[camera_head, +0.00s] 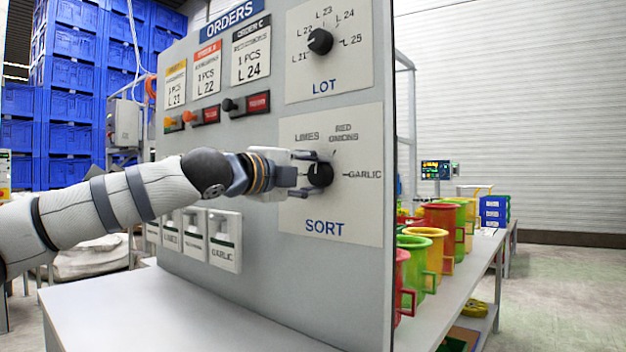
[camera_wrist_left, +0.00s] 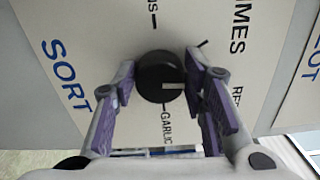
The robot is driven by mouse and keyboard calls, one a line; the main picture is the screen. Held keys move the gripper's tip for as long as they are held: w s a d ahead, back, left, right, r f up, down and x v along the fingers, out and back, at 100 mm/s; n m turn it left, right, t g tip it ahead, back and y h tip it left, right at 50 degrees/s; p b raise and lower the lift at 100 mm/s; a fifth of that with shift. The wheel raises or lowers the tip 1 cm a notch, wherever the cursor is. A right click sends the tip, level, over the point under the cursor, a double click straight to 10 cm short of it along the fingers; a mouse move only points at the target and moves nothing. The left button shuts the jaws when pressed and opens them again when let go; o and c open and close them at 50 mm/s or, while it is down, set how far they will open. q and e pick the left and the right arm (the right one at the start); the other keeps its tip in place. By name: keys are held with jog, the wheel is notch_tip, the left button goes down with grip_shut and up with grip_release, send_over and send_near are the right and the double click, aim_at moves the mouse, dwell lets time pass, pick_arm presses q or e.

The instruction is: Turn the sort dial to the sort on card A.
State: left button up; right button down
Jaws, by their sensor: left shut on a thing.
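The black sort dial (camera_head: 320,174) sits on the white SORT plate (camera_head: 352,222) of the grey panel. My left gripper (camera_head: 312,172) is shut on the dial, with a finger on either side. In the left wrist view the dial (camera_wrist_left: 158,77) shows a white pointer mark directed to the picture's right, between the LIMES and RED ONIONS sides; GARLIC lies below it. Another label ending in "NS" shows at the top. A finger hides part of the red onions lettering. The yellow-headed order card (camera_head: 176,86), leftmost, seems to be card A; its sort name is too small to read. My right gripper is out of view.
The LOT dial (camera_head: 320,41) is above the sort dial. Several buttons, including a red one (camera_head: 210,115), sit under the cards. Small labelled holders, one reading GARLIC (camera_head: 224,241), are below my left arm. Coloured buckets (camera_head: 440,217) stand on a bench right of the panel.

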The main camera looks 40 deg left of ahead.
pick_arm(q)
jog(key=n, duration=0.2)
jog(key=n+b, duration=0.1)
jog(key=n, duration=0.2)
jog(key=shift+w+f+n+b, duration=0.1)
jog(key=shift+f+n+b, duration=0.2)
jog(key=shift+f+b, duration=0.05)
jog(key=n+b, duration=0.1)
jog(key=n, duration=0.3)
jog(key=shift+d+b, duration=0.1)
jog(key=shift+b, duration=0.25)
jog(key=n+b, duration=0.2)
jog(key=n, duration=0.3)
jog(key=shift+d+n, duration=0.1)
jog(key=shift+n, duration=0.3)
jog(key=shift+r+n+b, duration=0.1)
jog(key=shift+n+b, duration=0.55)
jog(key=shift+n, duration=1.15)
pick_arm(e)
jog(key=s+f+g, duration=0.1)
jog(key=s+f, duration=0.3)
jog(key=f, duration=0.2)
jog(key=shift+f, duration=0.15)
pick_arm(q)
jog(key=o, duration=1.1)
jog(key=shift+o, duration=0.2)
jog(key=shift+s, duration=0.2)
